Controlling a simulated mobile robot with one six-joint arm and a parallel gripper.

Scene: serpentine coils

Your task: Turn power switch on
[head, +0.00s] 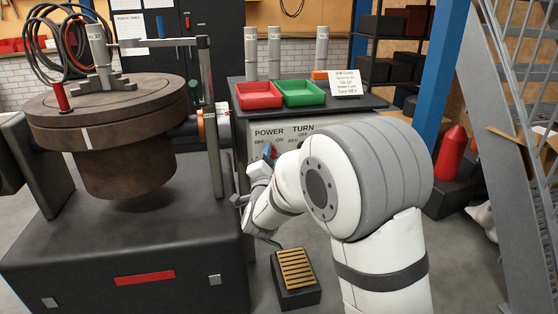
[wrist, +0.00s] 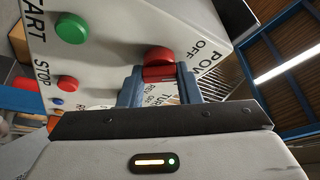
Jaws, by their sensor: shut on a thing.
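The power switch is a red knob (wrist: 159,58) on the light control panel (wrist: 110,25), beside the letters OFF and the partly cut-off word POWER in the wrist view. My gripper (wrist: 160,76) has its two blue fingers on either side of the knob and is shut on it. I cannot tell clearly which mark the knob points to. In the head view the panel (head: 283,128) carries the words POWER and TURN. There my gripper (head: 269,151) is at the panel below POWER, and the knob is hidden by it.
A green button (wrist: 71,28) by START and a red button (wrist: 68,83) by STOP are on the same panel. A large machine with a round brown table (head: 120,115) stands at the left. A red tray (head: 259,95) and a green tray (head: 302,92) sit above the panel.

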